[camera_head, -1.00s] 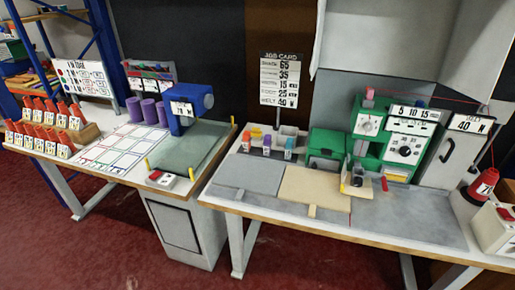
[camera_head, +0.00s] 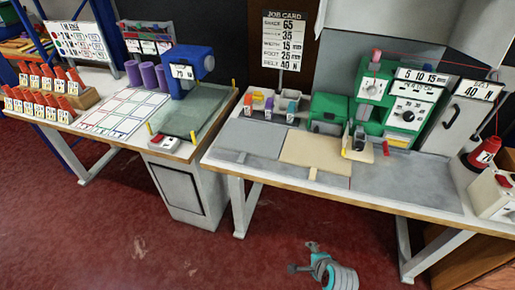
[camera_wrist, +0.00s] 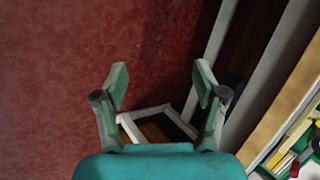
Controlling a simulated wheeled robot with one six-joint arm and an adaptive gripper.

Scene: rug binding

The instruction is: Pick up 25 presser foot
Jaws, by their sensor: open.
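My gripper (camera_head: 301,257) is low in front of the right table, over the floor, well away from the blocks. In the wrist view its two fingers (camera_wrist: 161,85) are spread with nothing between them.
The right table (camera_head: 225,167) holds a green machine (camera_head: 404,110), a beige board (camera_head: 310,160) and a red cone (camera_head: 485,155). The left table holds a blue machine (camera_head: 188,70) and several red-topped labelled pieces. Red carpet (camera_head: 120,240) is open in front.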

